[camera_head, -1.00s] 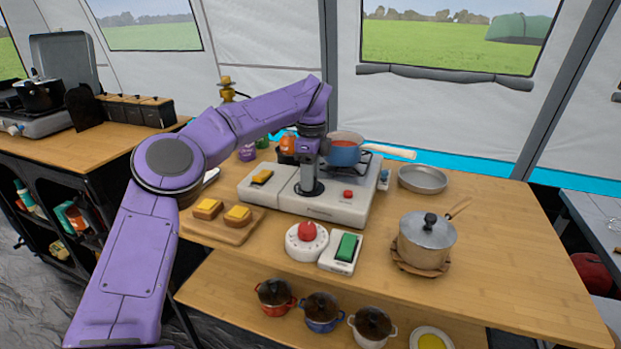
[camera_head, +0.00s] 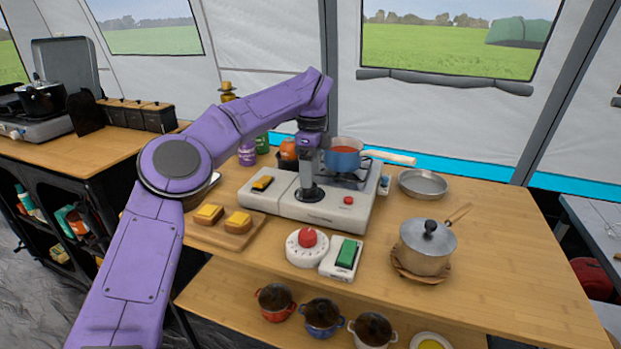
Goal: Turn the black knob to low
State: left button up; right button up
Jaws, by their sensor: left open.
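The black knob (camera_head: 309,196) is a dark round shape on the front part of the white portable stove (camera_head: 325,211), left of a small red button (camera_head: 348,200). My left gripper (camera_head: 309,184) points straight down over it from above. The fingers are small and dark here, so I cannot make out whether they touch the knob or which way the knob is set. My left gripper is open. My right gripper is not in view.
A blue pot (camera_head: 342,158) with red contents sits on the burner behind my gripper. A bread board (camera_head: 245,240), a white timer with a red knob (camera_head: 307,246) and a green-switch box (camera_head: 342,257) lie in front. A lidded pot (camera_head: 426,250) stands at right.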

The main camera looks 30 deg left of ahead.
pick_arm(q)
notch_tip(320, 180, up, 8)
jog(key=p, duration=0.2)
jog(key=shift+w+f+p, duration=0.15)
jog(key=shift+f+p, duration=0.05)
jog(key=shift+p, duration=0.15)
jog(key=shift+f, duration=0.15)
